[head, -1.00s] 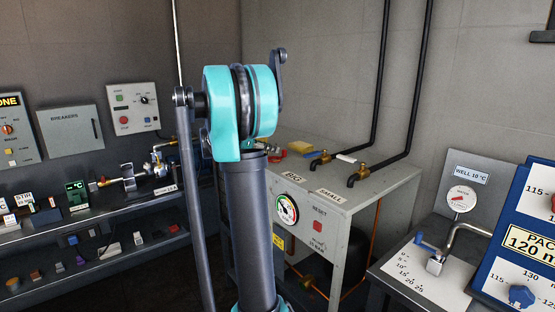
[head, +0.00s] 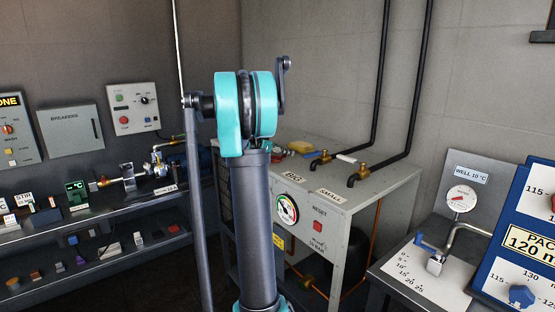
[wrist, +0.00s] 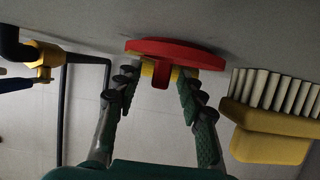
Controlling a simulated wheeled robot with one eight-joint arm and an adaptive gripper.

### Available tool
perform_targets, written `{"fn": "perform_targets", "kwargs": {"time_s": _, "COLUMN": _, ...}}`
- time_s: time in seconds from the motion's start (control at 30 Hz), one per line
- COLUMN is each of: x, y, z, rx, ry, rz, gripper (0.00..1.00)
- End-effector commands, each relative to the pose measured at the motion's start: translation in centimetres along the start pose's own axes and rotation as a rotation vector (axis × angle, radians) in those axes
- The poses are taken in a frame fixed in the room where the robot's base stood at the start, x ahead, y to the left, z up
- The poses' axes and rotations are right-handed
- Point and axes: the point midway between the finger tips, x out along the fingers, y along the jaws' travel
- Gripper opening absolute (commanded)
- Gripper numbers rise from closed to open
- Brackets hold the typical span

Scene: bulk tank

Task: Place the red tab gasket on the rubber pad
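The red tab gasket (wrist: 176,52) shows in the wrist view, a red disc with a tab pointing down in the picture and yellow parts on both sides of the tab. It appears to be against the grey bench top. My gripper (wrist: 160,76) has one finger on each side of the yellow part and tab. Its tips are apart and very close to the yellow part; whether they touch is unclear. In the head view the red gasket is small and partly hidden behind my arm on the grey test bench. I cannot make out the rubber pad.
A yellow brush with white bristles (wrist: 270,115) is close on the right in the wrist view. A brass valve with black pipe (wrist: 42,62) is at the left. The grey bench (head: 375,195) has BIG and SMALL labels, a gauge and a red reset button.

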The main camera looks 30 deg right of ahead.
Motion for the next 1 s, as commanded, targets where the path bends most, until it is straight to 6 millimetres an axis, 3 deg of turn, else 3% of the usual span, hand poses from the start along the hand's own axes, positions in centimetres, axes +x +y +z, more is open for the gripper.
{"fn": "perform_targets", "kwargs": {"time_s": 0.07, "x": 0.0, "y": 0.0, "z": 0.0, "rx": 0.0, "ry": 0.0, "rz": 0.0, "gripper": 0.33}}
{"fn": "perform_targets", "kwargs": {"time_s": 0.33, "x": 0.0, "y": 0.0, "z": 0.0, "rx": 0.0, "ry": 0.0, "rz": 0.0, "gripper": 0.0}}
{"fn": "perform_targets", "kwargs": {"time_s": 0.77, "x": -0.3, "y": 0.0, "z": -0.5, "rx": 0.0, "ry": 0.0, "rz": 0.0, "gripper": 0.0}}
{"fn": "perform_targets", "kwargs": {"time_s": 1.0, "x": -1.6, "y": 0.0, "z": -3.8, "rx": 0.0, "ry": 0.0, "rz": 0.0, "gripper": 0.0}}
